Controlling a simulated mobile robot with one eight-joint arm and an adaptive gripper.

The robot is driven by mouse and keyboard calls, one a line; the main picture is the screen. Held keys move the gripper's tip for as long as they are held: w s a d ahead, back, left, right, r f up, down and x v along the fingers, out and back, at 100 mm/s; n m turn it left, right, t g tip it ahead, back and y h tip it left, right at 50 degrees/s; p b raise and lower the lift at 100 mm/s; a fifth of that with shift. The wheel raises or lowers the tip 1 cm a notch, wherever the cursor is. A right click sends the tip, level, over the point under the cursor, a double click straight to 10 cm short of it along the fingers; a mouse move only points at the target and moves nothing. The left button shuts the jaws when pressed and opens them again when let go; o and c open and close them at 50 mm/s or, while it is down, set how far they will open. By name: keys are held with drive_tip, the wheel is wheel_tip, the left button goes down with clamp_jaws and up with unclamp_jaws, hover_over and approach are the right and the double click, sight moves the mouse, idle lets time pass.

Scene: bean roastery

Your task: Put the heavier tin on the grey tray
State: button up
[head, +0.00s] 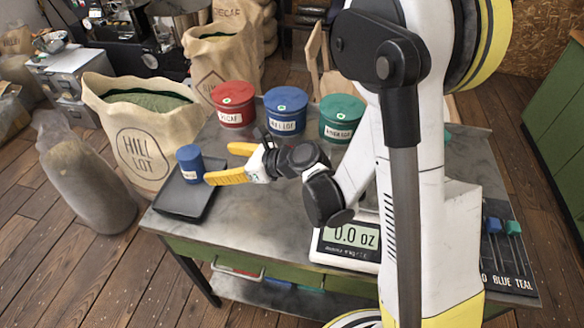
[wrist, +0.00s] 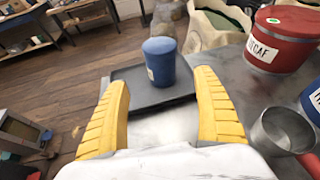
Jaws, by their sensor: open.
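A small blue tin (head: 190,163) with a white label stands upright on the dark grey tray (head: 180,209) at the left end of the table. In the wrist view the tin (wrist: 160,62) stands on the tray (wrist: 140,100) just beyond my fingertips, in line with the gap between them. My gripper (head: 219,165) has its yellow fingers spread, holding nothing, beside the tin. The scale (head: 350,240) reads 0.0 oz, and the part of its plate that shows is bare. No second small tin can be made out; my arm hides part of the table.
Red (head: 234,105), blue (head: 285,112) and teal (head: 341,118) lidded canisters stand along the back. A metal scoop (wrist: 283,130) lies near the gripper's right. A rack marked with colour names (head: 508,258) is at the right end. Sacks (head: 140,130) stand beyond the tray.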

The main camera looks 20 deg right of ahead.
drive_tip(key=s+d+r+n+h, duration=0.5)
drive_tip(key=s+d+n, duration=0.4)
drive_tip(key=n, duration=0.3)
drive_tip(key=s+d+r+n+g+h, duration=0.1)
drive_tip(key=s+d+r+n+h, duration=0.4)
drive_tip(key=s+d+n, duration=0.5)
drive_tip(key=s+n, duration=0.1)
drive_tip(key=n, duration=0.2)
drive_tip(key=shift+n, duration=0.3)
